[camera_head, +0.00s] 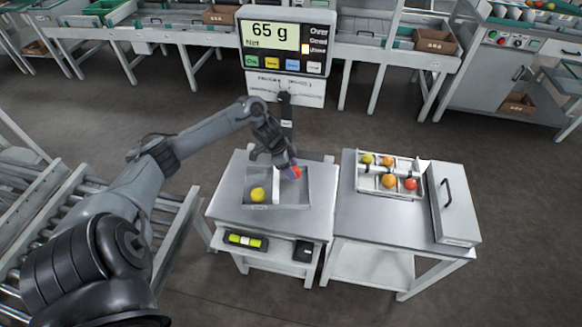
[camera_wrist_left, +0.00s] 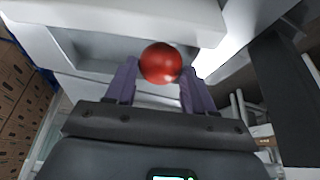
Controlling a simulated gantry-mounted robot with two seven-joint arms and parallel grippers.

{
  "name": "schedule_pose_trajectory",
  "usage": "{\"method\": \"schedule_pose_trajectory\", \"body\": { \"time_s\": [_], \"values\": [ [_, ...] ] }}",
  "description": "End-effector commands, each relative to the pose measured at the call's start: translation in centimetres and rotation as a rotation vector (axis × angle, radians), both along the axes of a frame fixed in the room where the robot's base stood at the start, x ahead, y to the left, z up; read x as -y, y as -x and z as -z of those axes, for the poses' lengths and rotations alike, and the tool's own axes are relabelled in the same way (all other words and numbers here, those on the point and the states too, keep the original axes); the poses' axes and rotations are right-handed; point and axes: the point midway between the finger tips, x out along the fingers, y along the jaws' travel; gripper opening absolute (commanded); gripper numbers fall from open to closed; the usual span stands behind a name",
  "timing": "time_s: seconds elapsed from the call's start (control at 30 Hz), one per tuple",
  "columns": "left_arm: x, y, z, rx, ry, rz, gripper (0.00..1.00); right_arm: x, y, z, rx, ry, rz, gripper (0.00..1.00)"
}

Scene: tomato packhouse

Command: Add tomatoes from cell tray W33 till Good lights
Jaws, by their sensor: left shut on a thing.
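My left gripper (camera_head: 290,172) is shut on a red tomato (camera_head: 296,173), over the right compartment of the divided grey tray (camera_head: 262,206) on the left table. In the left wrist view the red tomato (camera_wrist_left: 160,63) sits between the two purple fingers. Whether it touches the tray floor cannot be told. A yellow tomato (camera_head: 258,194) lies in the tray's left compartment. The display (camera_head: 284,42) reads 65 g Net, with an orange lamp lit beside Under. A white cell tray (camera_head: 399,195) on the right table holds several yellow-green, orange and red tomatoes; no W33 label is legible. My right gripper is out of view.
A grey lidded box with a black handle (camera_head: 450,208) stands right of the cell tray. A yellow-green level-like item (camera_head: 245,241) and a small black device (camera_head: 303,250) lie on the left table's lower front shelf. A roller conveyor (camera_head: 165,235) stands at left.

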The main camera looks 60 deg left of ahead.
Motion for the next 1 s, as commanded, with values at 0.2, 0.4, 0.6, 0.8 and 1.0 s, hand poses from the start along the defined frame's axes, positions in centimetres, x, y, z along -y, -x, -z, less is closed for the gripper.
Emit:
{"method": "schedule_pose_trajectory", "body": {
  "time_s": [0.2, 0.4, 0.6, 0.8, 1.0],
  "values": [
    [0.0, 0.0, 0.1, 0.0, 0.0, 0.0, 0.39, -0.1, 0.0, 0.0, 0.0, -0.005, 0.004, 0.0],
    [0.0, 0.0, 0.3, 0.001, 0.001, 0.0, 0.39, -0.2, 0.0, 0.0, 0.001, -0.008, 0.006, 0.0],
    [0.0, 0.0, 0.6, 0.001, 0.001, 0.0, 0.39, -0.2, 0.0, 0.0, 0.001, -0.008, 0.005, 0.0],
    [0.0, 0.0, 1.0, 0.0, 0.001, 0.0, 0.39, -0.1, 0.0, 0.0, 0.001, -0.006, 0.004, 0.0],
    [0.0, 0.0, 1.2, 0.0, 0.0, 0.0, 0.61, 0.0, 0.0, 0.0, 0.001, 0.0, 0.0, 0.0]
  ]
}}
